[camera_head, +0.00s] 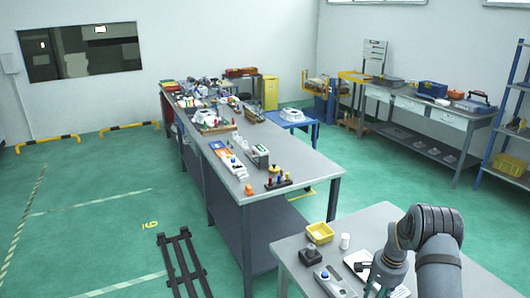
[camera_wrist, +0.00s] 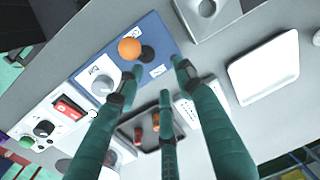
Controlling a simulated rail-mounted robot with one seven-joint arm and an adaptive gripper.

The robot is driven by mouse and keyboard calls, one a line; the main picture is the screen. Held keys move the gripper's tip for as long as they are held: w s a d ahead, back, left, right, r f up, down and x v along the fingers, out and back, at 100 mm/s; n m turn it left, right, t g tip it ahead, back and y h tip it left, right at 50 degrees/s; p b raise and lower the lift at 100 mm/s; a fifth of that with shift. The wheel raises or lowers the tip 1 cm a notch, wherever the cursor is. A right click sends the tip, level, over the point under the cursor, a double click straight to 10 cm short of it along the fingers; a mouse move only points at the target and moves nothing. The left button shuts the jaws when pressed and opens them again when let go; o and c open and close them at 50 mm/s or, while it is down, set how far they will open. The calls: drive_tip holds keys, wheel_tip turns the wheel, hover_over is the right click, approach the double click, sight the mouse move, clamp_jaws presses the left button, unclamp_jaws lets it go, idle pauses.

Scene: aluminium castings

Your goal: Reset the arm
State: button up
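My gripper (camera_wrist: 160,78) shows in the wrist view with its green fingers spread apart and nothing held between them. In the head view my gripper (camera_head: 378,284) is low at the right, over the near grey table (camera_head: 296,243), partly cut off by the lower edge. Beyond the fingertips in the wrist view is a blue panel (camera_wrist: 166,38) with an orange ball knob (camera_wrist: 129,48). The knob appears close to one fingertip, but I cannot tell the gap. The task names no object other than the arm.
A white tray (camera_wrist: 263,69) and a grey metal part (camera_wrist: 208,10) lie near the panel. The near table also holds a yellow bin (camera_head: 319,233), a white cup (camera_head: 345,241) and a dark block (camera_head: 311,257). A long cluttered workbench (camera_head: 222,178) stands beyond. Green floor at left is mostly clear.

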drive_tip(key=r, duration=0.2)
drive_tip(key=s+r+b, duration=0.1)
drive_tip(key=r, duration=0.2)
drive_tip(key=shift+a+r, duration=0.2)
drive_tip(key=shift+r, duration=0.1)
